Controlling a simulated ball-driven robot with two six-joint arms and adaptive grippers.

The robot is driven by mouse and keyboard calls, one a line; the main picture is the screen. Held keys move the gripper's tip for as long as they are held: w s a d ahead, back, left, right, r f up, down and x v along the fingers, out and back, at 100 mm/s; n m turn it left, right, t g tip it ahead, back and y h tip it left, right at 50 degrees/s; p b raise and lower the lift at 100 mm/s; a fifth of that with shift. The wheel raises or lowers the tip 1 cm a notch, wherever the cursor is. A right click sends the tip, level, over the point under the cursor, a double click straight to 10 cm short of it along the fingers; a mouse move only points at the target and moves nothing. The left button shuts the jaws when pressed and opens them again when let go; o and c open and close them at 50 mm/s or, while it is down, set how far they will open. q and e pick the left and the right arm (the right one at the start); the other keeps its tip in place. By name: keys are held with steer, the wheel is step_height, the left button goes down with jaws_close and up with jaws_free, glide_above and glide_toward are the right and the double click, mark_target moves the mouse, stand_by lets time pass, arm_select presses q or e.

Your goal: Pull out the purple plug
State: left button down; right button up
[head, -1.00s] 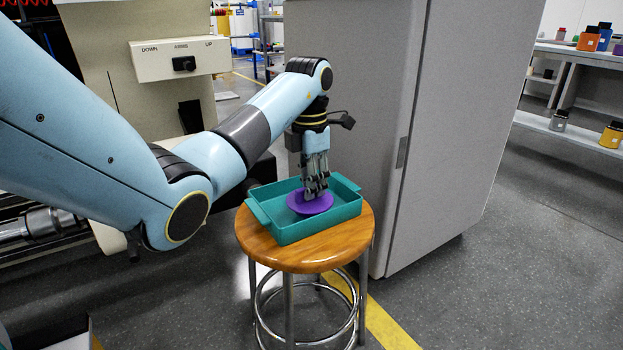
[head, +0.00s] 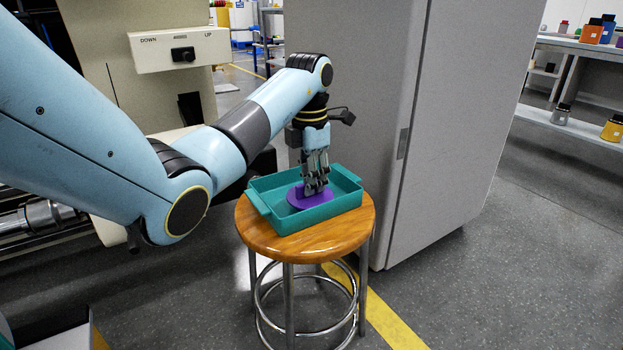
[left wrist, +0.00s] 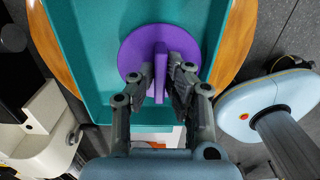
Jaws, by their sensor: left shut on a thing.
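The purple plug (head: 305,201) is a round disc with an upright fin, inside a teal tray (head: 262,201). In the left wrist view, the plug (left wrist: 132,52) lies flat against the tray floor, as far as I can tell. Its fin runs between my left gripper's fingers. My left gripper (head: 316,188) points down into the tray and is shut on that fin; its fingers also show in the left wrist view (left wrist: 163,88). The fingers hide part of the disc. I cannot see what is under the plug. My right gripper is not in view.
The tray stands on a round wooden stool (head: 300,249) with metal legs. A tall grey cabinet (head: 370,110) stands close behind and to the right. A machine with a labelled control box (head: 180,52) is behind my arm. Open floor lies at the right front.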

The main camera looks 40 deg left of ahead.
arm_select(q)
steer(key=c, duration=1.3)
jaws_free()
steer(key=shift+o, duration=0.2)
step_height(320, 180, up, 9)
steer(key=p, duration=0.4)
steer(key=shift+w+f, duration=0.1)
steer(key=shift+f, duration=0.1)
step_height(320, 180, up, 3)
steer(key=d+t+h+p, duration=0.1)
steer(key=d+t+p, duration=0.15)
steer(key=p, duration=0.25)
step_height(320, 180, up, 16)
steer(key=m+t+h+p, duration=0.1)
steer(key=t+h+p, duration=0.4)
steer(key=t+p, duration=0.4)
glide_above(320, 197)
steer(key=s+d, duration=0.6)
steer(key=d, duration=0.3)
steer(key=shift+s+f, duration=0.15)
steer(key=shift+f, duration=0.05)
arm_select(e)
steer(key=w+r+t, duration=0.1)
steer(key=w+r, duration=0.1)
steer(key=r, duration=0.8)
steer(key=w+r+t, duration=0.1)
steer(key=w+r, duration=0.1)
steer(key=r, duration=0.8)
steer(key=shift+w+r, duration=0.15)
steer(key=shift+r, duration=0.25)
